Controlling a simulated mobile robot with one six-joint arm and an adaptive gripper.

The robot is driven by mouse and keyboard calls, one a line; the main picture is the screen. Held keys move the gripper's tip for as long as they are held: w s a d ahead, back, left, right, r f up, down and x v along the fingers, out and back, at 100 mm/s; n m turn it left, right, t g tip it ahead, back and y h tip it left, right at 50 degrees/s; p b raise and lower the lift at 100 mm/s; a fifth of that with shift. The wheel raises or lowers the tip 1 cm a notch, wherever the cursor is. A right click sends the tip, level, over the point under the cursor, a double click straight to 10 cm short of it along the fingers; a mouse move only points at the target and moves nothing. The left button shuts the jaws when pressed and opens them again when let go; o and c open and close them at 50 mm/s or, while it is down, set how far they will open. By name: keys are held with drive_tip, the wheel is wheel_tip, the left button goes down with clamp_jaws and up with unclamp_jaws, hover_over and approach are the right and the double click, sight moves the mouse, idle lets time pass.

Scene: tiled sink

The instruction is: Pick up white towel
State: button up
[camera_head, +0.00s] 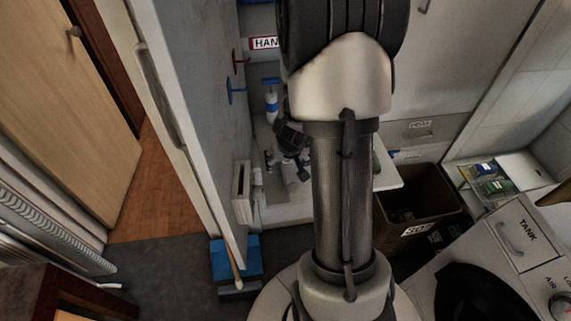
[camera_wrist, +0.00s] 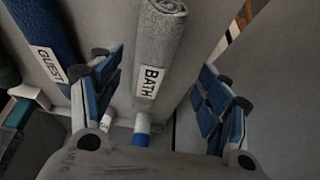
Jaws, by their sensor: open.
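A pale grey-white rolled towel (camera_wrist: 165,38) with a "BATH" label stands in the middle of the wrist view. My gripper (camera_wrist: 160,68) is open, with one blue-padded finger on each side of this towel in the picture. I see gaps between the towel and both fingers; I cannot tell how deep it lies between them. In the head view my gripper (camera_head: 290,140) is a small dark shape over the sink area, partly beside my arm. I cannot make out the towel in the head view.
A blue rolled towel (camera_wrist: 45,35) labelled "GUEST" stands left of the pale one. A white-and-blue bottle (camera_head: 271,105) stands by the wall near my gripper. A brown bin (camera_head: 425,215) is right of my arm. A blue dustpan (camera_head: 235,258) lies on the floor.

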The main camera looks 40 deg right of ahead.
sight(288, 164)
drive_tip(key=b+x, duration=0.2)
drive_tip(key=x, duration=0.1)
drive_tip(key=b+x, duration=0.1)
drive_tip(key=x, duration=0.1)
drive_tip(key=shift+s+d+f+b, duration=0.1)
drive_tip(key=shift+d+f+b, duration=0.05)
drive_tip(key=shift+d+b, duration=0.2)
drive_tip(key=shift+c, duration=0.2)
drive_tip(key=c, duration=1.1)
drive_tip(key=shift+c, duration=0.2)
